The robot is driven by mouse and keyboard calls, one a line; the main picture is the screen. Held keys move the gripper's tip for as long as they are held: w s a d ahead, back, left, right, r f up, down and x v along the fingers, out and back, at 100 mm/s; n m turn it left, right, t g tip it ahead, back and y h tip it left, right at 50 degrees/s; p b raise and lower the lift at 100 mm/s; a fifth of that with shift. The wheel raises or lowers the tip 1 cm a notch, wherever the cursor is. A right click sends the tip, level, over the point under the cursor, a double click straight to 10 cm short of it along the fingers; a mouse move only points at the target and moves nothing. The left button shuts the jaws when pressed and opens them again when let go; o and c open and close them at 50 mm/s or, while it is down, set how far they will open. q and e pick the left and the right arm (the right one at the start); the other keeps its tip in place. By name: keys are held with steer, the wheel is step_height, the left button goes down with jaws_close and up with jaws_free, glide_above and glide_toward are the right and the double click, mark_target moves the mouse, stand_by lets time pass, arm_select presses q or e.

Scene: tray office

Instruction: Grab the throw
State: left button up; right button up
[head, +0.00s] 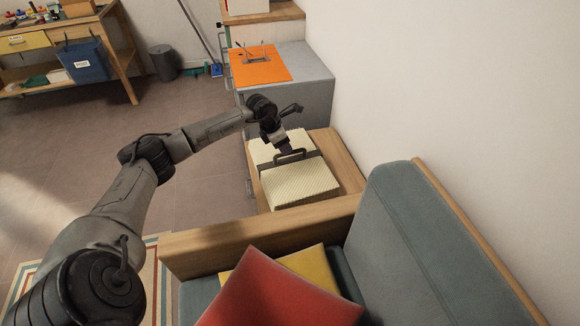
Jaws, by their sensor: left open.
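The throw (300,183) looks like a cream, ribbed, folded blanket. It lies flat on a wooden side table (341,160) in the middle of the head view. A dark band with a raised dark handle (299,156) crosses its middle. My left gripper (286,151) is open and points down at the handle, at or just above it. I cannot tell whether the fingers are around the handle or touching it. The gripper hides a small part of the throw and band. My right gripper is out of view.
A sofa (415,235) with a wooden armrest (260,232), a red cushion (275,295) and a yellow cushion (312,266) stands in front. Behind is a grey cabinet (305,92) with an orange mat (260,70). A white wall closes the right.

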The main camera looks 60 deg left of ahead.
mark_target(290, 161)
arm_select(q)
steer(key=b+x, duration=0.3)
steer(key=x, duration=0.2)
steer(key=shift+w+b, duration=0.15)
steer(key=shift+b, duration=0.15)
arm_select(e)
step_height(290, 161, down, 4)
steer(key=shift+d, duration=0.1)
arm_select(q)
steer(key=shift+r, duration=0.1)
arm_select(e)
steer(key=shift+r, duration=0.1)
arm_select(q)
steer(key=shift+a, duration=0.1)
steer(key=c, duration=0.4)
jaws_close()
steer(key=shift+r, duration=0.1)
